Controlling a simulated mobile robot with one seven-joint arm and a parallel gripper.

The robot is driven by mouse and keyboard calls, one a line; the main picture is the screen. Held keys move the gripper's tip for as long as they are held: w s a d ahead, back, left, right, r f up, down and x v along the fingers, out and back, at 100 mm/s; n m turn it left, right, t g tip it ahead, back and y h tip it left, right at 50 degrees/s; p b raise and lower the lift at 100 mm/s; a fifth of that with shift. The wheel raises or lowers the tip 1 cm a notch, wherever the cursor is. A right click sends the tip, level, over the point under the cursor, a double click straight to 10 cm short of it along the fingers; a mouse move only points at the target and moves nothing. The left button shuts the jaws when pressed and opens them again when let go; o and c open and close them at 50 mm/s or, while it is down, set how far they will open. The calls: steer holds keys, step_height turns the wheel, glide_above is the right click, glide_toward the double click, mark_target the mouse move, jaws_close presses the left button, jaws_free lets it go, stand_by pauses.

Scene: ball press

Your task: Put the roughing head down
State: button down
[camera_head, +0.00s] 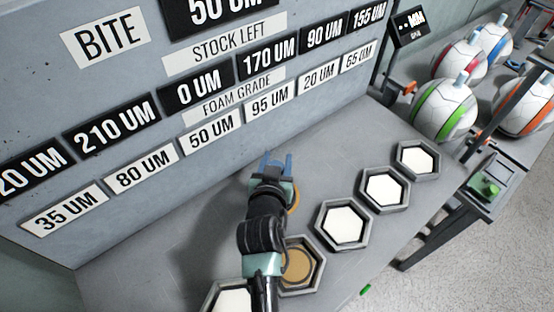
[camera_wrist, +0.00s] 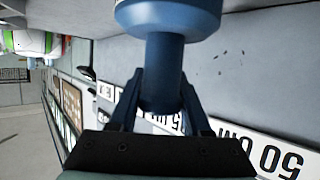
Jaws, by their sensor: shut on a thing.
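The roughing head appears to be the blue piece (camera_wrist: 170,20) in the wrist view, with a wide end and a narrower round stem. My gripper (camera_wrist: 160,95) is shut on that stem, one finger on each side. In the head view my gripper (camera_head: 276,158) is at the middle, over the grey bench top and in front of the lettered panel. Only small blue shapes show at its tip there, so the held piece is hard to make out. Its height over the bench cannot be told.
Hexagonal trays with white pads (camera_head: 343,225) run diagonally across the bench; one holds a tan pad (camera_head: 297,265), partly behind my arm. The grey panel (camera_head: 190,130) with grade signs stands behind. Balls (camera_head: 445,108) sit on racks at right. Bare bench lies between panel and trays.

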steer(key=shift+w+r, duration=0.1)
steer(key=shift+c, duration=1.8)
jaws_free()
steer(key=shift+f, duration=0.25)
steer(key=shift+r, duration=0.1)
